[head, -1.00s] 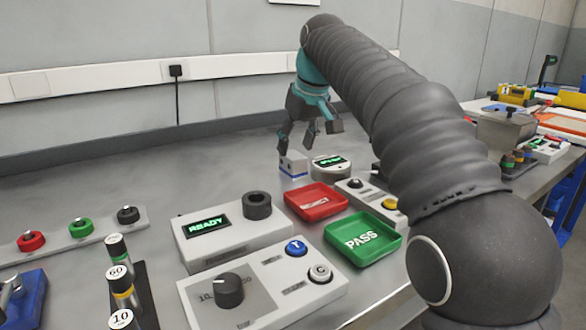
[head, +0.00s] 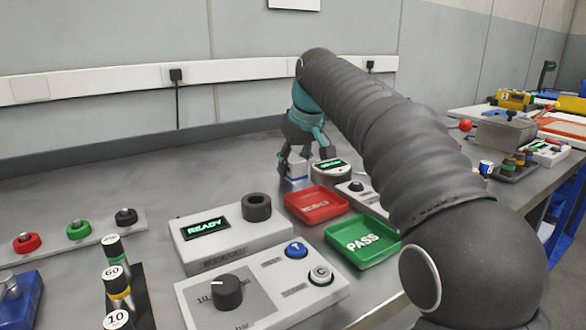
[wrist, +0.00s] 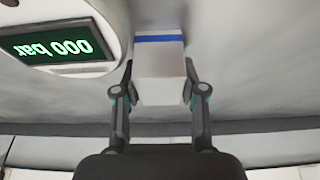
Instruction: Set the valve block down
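The valve block (head: 296,183), a pale grey block with a blue stripe, stands on the grey bench beside the round gauge. It also shows in the wrist view (wrist: 160,80), between the fingers. My gripper (head: 296,168) is down around the block, pointing at the bench. In the wrist view my gripper (wrist: 159,72) has one finger on each side of the block, close to its faces. The fingers look open, with narrow gaps beside the block; light contact at the tips cannot be ruled out. The fingers hide part of the block in the head view.
The round gauge (wrist: 55,45) reads "000 bar" close beside the block. A red tray (head: 316,204) and green PASS tray (head: 362,241) lie nearer. The READY unit (head: 232,240) stands left of them. The bench behind and left of the block is clear.

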